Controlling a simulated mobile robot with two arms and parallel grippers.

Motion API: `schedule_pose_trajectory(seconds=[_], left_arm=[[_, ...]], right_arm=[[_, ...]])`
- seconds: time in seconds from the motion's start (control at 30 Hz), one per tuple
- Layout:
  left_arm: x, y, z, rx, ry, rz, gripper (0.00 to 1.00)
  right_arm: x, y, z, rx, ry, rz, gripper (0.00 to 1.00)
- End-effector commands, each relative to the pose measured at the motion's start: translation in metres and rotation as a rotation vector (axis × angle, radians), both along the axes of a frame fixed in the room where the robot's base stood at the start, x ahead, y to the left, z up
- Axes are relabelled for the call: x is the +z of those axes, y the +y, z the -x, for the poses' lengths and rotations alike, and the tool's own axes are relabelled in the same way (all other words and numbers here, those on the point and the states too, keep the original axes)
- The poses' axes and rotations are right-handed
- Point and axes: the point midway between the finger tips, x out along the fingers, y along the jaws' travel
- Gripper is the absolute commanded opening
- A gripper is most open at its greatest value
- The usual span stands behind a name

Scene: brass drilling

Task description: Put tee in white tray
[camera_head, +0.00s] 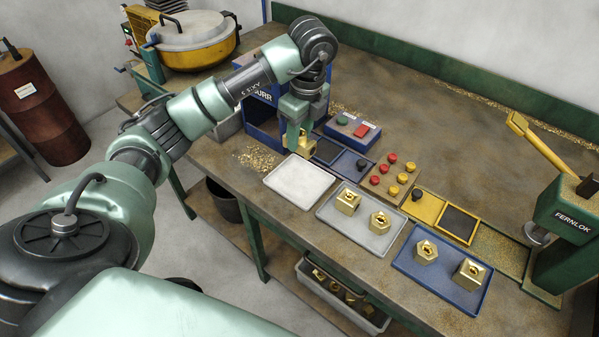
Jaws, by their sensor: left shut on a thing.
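My left gripper (296,141) points down and is shut on a brass piece, the tee (309,144), which is partly hidden by the fingers. It holds the tee just behind the far edge of the white tray (297,183), beside the front of the blue machine. The white tray is empty and lies flat near the front edge of the bench. I cannot tell whether the tee touches what is under it. My right gripper is not in view.
A grey tray (357,232) and a blue tray (440,281) each hold two brass fittings. The blue machine (262,117) stands behind the gripper, with a switch box (352,130) to its right. A press with a yellow lever (567,215) stands at right. Brass shavings (257,158) lie left of the white tray.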

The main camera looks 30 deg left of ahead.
Motion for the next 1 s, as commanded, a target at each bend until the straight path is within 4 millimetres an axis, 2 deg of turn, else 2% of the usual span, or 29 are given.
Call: schedule_pose_trajectory(seconds=[0.03,0.1,0.3,0.53,0.77,1.0], left_arm=[[-0.016,-0.001,0.001,0.001,0.005,0.005,0.00],[-0.033,-0.001,0.001,0.000,0.004,0.003,0.00],[-0.065,0.000,0.001,-0.001,0.001,-0.001,0.00],[-0.083,0.000,0.000,0.000,0.000,-0.001,0.00],[-0.114,0.000,0.000,-0.001,0.000,0.000,0.00],[-0.119,0.000,-0.001,-0.001,-0.003,-0.001,0.00]], right_arm=[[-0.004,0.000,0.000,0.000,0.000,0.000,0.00],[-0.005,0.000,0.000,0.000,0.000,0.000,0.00],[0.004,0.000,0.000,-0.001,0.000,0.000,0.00],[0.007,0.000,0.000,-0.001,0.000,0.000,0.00],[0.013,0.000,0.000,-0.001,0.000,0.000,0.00],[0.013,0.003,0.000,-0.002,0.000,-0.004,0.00]])
